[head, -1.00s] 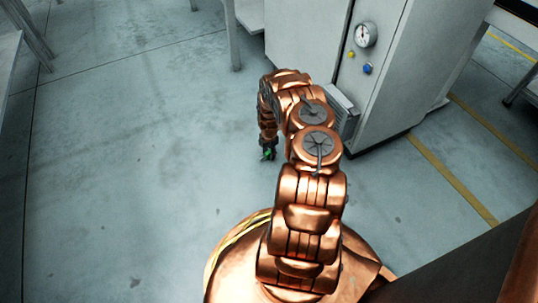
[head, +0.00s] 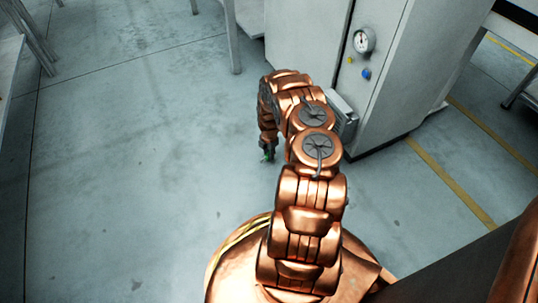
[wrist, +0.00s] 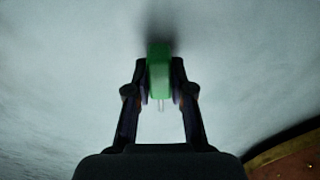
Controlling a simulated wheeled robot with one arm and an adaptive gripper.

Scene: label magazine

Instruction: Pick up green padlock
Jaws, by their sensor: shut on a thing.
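The green padlock (wrist: 159,75) is between the two dark fingers of my gripper (wrist: 160,93) in the wrist view. The fingers are shut on its sides, and a short pale metal part shows at its lower end. In the head view only a small green bit of the padlock (head: 268,154) shows below my gripper (head: 268,147), close to the floor. My own arm hides part of the area there. I cannot tell whether the padlock touches the floor.
A grey cabinet (head: 305,40) with a gauge (head: 364,40) and coloured buttons stands just right of and beyond my arm. A table leg (head: 231,40) is at the top. The floor (head: 130,150) to the left is wide and clear.

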